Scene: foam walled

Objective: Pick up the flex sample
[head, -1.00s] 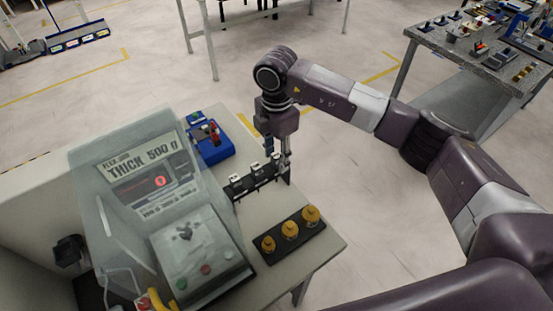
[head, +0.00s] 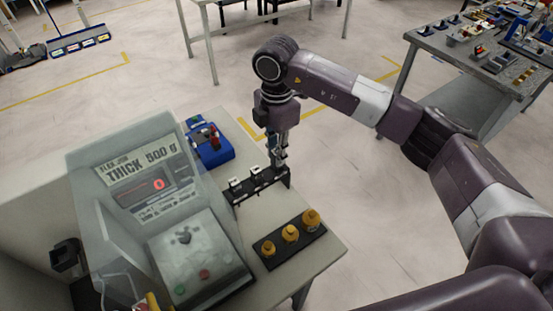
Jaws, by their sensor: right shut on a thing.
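My right gripper (head: 279,160) points down at the right end of a black rack (head: 262,189) on the light bench. It is shut on a small flex sample, which its fingers mostly hide. I cannot tell whether the sample is still touching the rack. Two other small white-topped samples stand in the rack to the left, one at the near end (head: 235,184) and one in the middle (head: 255,171). My left gripper is not in view.
A grey tester labelled "THICK 500 g" (head: 140,165) stands left on the bench (head: 325,250). A blue device (head: 213,150) is behind the rack. A black tray (head: 268,262) with yellow knobs is in front. A cluttered table (head: 440,45) stands far right.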

